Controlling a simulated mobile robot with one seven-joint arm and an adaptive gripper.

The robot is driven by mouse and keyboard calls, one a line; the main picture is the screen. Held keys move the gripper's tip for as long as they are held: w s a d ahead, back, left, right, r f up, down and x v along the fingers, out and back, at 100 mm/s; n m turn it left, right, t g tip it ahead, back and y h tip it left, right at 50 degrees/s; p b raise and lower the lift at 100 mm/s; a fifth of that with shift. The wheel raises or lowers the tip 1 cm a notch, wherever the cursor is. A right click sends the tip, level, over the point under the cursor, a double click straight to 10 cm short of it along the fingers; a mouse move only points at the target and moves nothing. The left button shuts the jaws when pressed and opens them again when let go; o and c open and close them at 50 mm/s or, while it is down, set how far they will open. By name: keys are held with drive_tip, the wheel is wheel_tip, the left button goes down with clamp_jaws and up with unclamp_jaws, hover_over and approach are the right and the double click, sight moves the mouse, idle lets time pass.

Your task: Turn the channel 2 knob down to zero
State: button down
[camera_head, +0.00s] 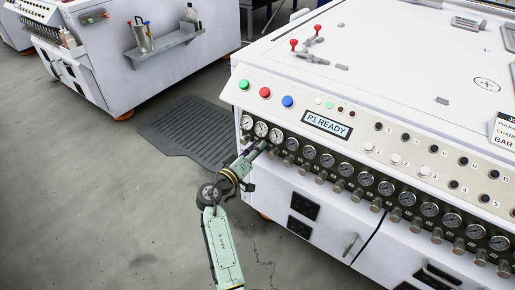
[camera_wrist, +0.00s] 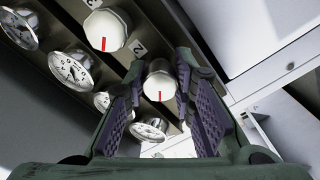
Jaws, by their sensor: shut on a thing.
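The gripped knob (camera_wrist: 160,82) is white and round with a red mark pointing toward the bottom of the wrist view. A label "2" (camera_wrist: 138,47) is beside it, on the side toward the other white knob (camera_wrist: 104,32), which also has a red mark. My gripper (camera_wrist: 160,74) has its purple ribbed pads on both sides of the gripped knob and is shut on it. In the head view my gripper (camera_head: 262,147) is at the left end of the knob row, where it hides the knob. Pressure gauges (camera_wrist: 72,70) line the panel beside the knobs; their readings are too small to tell.
The white machine (camera_head: 400,90) fills the right side, with a "P1 READY" display (camera_head: 327,124) and coloured buttons (camera_head: 265,92) above the gauge row. White doors (camera_head: 325,225) are below. A grey floor mat (camera_head: 185,125) lies left of my arm. Open floor is at left.

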drive_tip(key=n+p, duration=0.1)
drive_tip(key=n, duration=0.3)
drive_tip(key=shift+r+n+p, duration=0.1)
drive_tip(key=shift+n+p, duration=0.2)
drive_tip(key=n+p, duration=0.2)
drive_tip(key=n, duration=0.2)
drive_tip(key=shift+r+n, duration=0.1)
drive_tip(key=shift+n, duration=0.2)
drive_tip(key=n+p, duration=0.2)
drive_tip(key=n, duration=0.1)
drive_tip(key=shift+n+p, duration=0.3)
drive_tip(key=shift+p, duration=0.1)
drive_tip(key=shift+n+p, duration=1.25)
drive_tip(key=shift+n, duration=0.75)
drive_tip(key=c, duration=1.6)
unclamp_jaws()
drive_tip(key=v, duration=1.2)
